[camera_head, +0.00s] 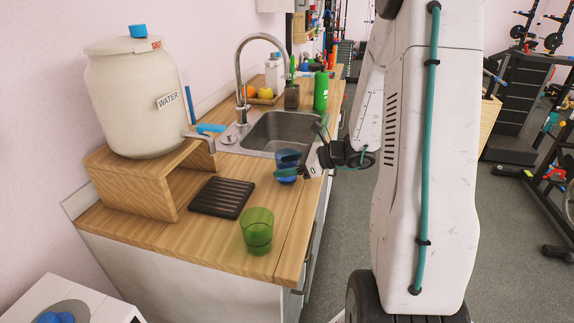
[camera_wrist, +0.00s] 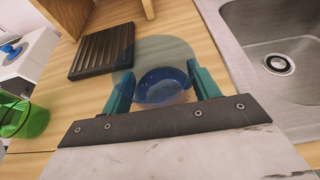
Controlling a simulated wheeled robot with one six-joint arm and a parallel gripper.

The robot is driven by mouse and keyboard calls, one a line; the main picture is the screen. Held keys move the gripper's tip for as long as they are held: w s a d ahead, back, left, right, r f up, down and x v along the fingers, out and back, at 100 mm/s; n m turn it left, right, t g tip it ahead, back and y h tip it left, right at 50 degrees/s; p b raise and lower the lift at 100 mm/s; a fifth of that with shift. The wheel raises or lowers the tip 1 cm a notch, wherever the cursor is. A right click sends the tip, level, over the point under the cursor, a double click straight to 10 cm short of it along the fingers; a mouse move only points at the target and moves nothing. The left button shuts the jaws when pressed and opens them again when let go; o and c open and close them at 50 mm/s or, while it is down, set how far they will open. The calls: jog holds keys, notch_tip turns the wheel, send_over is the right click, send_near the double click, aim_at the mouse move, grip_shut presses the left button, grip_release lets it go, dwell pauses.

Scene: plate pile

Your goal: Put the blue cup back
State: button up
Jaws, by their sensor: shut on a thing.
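The see-through blue cup (camera_head: 288,157) is between the fingers of my gripper (camera_head: 285,172), near the front edge of the counter by the sink. In the wrist view the blue cup (camera_wrist: 162,86) shows between the two teal fingers of my gripper (camera_wrist: 163,92), which is shut on it. I look at the cup nearly end-on there. I cannot tell whether the cup touches the counter. A black slatted mat (camera_head: 222,198) lies on the counter left of the cup, and this mat (camera_wrist: 103,50) also shows bare in the wrist view.
A green cup (camera_head: 257,232) stands on the counter (camera_head: 160,226) near its front end. A wooden stand (camera_head: 134,183) bears a large water jar (camera_head: 135,105). The sink (camera_head: 283,128) and its tap (camera_head: 241,82) are behind the blue cup. Bottles and a fruit tray stand farther back.

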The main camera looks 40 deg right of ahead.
jog(key=o, duration=1.1)
jog(key=shift+o, duration=0.2)
